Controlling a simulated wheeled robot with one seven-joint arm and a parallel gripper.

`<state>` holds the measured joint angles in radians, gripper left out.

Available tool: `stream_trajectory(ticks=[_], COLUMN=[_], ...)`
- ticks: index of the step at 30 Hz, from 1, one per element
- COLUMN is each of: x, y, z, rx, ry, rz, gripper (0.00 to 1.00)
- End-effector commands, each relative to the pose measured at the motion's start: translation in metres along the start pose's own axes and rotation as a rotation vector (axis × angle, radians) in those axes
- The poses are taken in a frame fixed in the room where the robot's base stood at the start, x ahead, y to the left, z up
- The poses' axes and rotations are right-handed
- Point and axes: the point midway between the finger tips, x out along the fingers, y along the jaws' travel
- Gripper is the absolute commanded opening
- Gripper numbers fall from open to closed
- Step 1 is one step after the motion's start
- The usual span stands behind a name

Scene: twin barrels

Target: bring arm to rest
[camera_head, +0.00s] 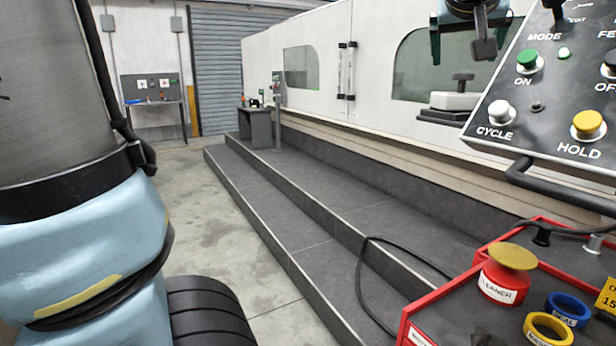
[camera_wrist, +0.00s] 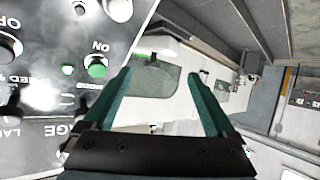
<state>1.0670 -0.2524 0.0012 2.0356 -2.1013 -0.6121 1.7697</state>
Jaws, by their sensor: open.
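My gripper (camera_head: 468,38) shows at the top edge of the head view, cut off by the frame, just left of the control panel (camera_head: 545,95). In the wrist view its two teal fingers (camera_wrist: 160,74) stand wide apart with nothing between them. The panel carries a green ON button (camera_head: 529,61), a white CYCLE button (camera_head: 500,111) and a yellow HOLD button (camera_head: 588,123). In the wrist view the panel (camera_wrist: 50,110) lies to the left, close beside the left finger. I cannot tell whether they touch.
A red-edged cart (camera_head: 455,300) at the lower right holds a red CLEANER container (camera_head: 503,275), a blue ring (camera_head: 568,310) and a yellow ring (camera_head: 548,330). A black cable (camera_head: 365,275) hangs over the dark steps (camera_head: 330,225). The concrete floor (camera_head: 215,220) is clear.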

Motion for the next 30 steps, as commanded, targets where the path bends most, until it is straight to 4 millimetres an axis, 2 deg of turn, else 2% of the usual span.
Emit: stream_trajectory(ticks=[8, 14, 20, 23, 26, 29, 30], x=[0.022, 0.046, 0.077, 0.097, 0.113, 0.119, 0.117], y=[-0.021, -0.044, -0.078, -0.106, -0.141, -0.178, -0.194], z=[-0.003, 0.0, 0.018, 0.045, 0.087, 0.141, 0.164], rx=[-0.002, 0.003, 0.015, 0.021, 0.016, -0.006, -0.022], ry=[0.047, 0.082, 0.079, 0.028, -0.075, -0.221, -0.287], rz=[-0.023, -0.033, -0.027, -0.018, -0.012, -0.02, -0.031], gripper=[0.91, 0.91, 0.91, 0.91, 0.91, 0.91, 0.91])
